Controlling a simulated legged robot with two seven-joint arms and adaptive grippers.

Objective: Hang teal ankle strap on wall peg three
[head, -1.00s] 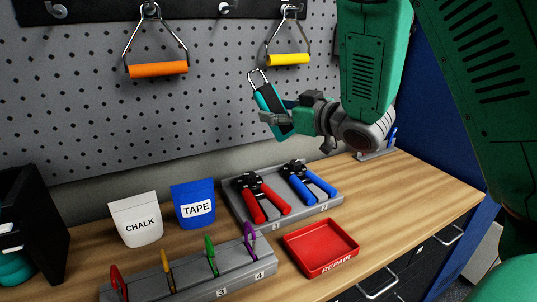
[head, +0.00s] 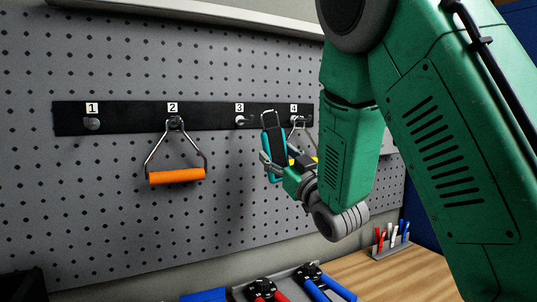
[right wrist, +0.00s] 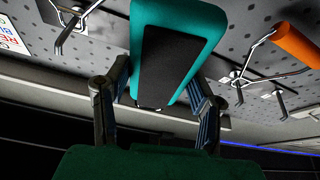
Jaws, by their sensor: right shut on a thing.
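The teal ankle strap (head: 272,126), with a dark pad, is held upright in my right gripper (head: 274,163), just in front of the wall rail. In the right wrist view the strap (right wrist: 202,28) sits between the two fingers of my right gripper (right wrist: 158,100). My left gripper is not in view.
The black rail (head: 135,116) carries numbered pegs. Peg one (head: 92,124) is bare. An orange handle (head: 177,176) hangs from peg two. A yellow handle on peg four is mostly hidden behind my right gripper. Pliers (head: 317,284) lie on the bench below.

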